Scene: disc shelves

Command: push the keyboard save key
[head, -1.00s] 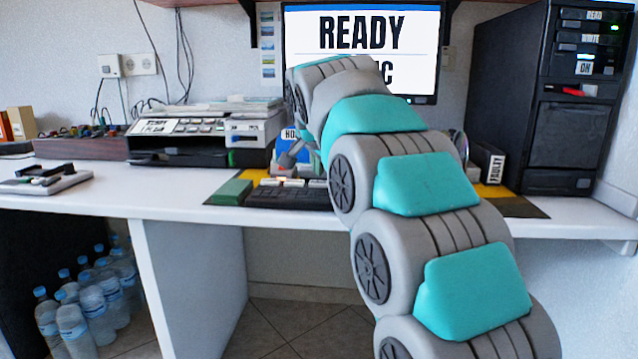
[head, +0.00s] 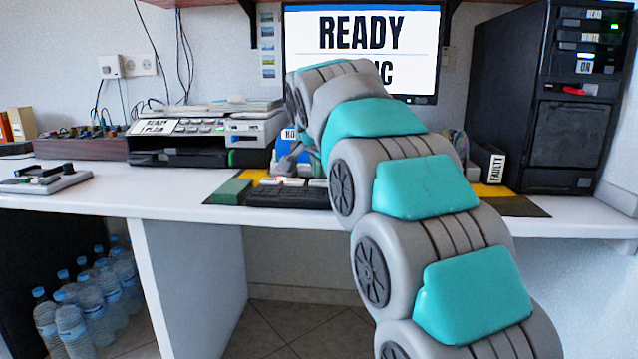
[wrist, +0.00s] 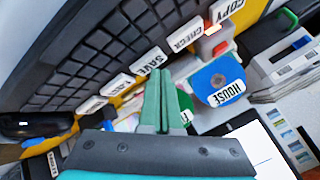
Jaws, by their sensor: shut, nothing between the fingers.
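The keyboard (head: 290,196) lies on the desk below the screen. In the wrist view the black keyboard (wrist: 75,55) fills the upper left, with a row of white labelled keys along its edge. The SAVE key (wrist: 146,61) is in that row, beside the CHECK key (wrist: 186,34) and the COPY key (wrist: 227,10). My gripper (wrist: 160,74) is shut and empty, its green fingertips close to the SAVE key. I cannot tell whether they touch it.
The monitor (head: 362,48) reads READY at the top. A printer-like device (head: 205,138) and a black tower (head: 548,95) flank the area.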

